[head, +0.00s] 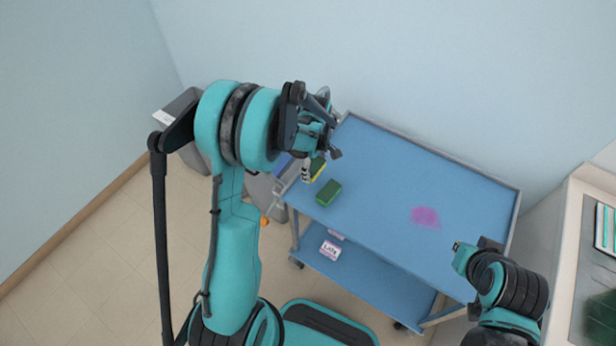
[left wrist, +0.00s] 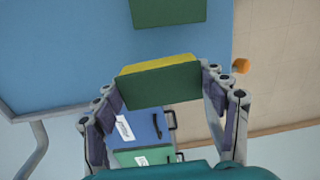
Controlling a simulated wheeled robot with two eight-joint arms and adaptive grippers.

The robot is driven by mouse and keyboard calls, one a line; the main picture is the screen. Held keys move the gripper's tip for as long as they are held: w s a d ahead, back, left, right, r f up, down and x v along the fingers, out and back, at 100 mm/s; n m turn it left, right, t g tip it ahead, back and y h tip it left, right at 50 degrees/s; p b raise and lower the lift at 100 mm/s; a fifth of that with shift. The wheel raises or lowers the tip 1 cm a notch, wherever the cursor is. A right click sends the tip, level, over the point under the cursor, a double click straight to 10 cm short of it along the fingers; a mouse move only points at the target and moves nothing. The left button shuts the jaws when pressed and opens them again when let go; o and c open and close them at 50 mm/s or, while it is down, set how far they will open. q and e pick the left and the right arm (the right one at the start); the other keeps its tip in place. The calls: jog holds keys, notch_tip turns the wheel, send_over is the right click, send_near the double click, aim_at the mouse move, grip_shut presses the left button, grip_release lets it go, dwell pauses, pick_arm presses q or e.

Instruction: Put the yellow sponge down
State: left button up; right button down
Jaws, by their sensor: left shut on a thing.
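The yellow sponge (left wrist: 160,84) has a yellow layer and a dark green layer. My left gripper (left wrist: 163,80) is shut on it, with one finger at each end. In the head view, the sponge (head: 317,168) is partly hidden by my left gripper (head: 318,155) near the left edge of the blue cart top (head: 385,165). I cannot tell whether the sponge touches the cart top. My right arm is at the cart's right front; its jaws cannot be made out.
A second, green-topped sponge (head: 328,192) lies on the cart top close to the held one. A pink stain (head: 424,217) marks the cart top farther right. The middle of the top is clear. The cart has a lower shelf (head: 360,275) and a raised rim. A counter (head: 565,225) stands at right.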

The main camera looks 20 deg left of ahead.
pick_arm(q)
jog(key=shift+s+a+f, duration=0.15)
jog(key=shift+a+f, duration=0.35)
jog(key=shift+a, duration=0.3)
notch_tip(320, 180, down, 4)
jog(key=shift+f+b, duration=0.1)
jog(key=shift+b, duration=0.75)
jog(key=o, duration=1.2)
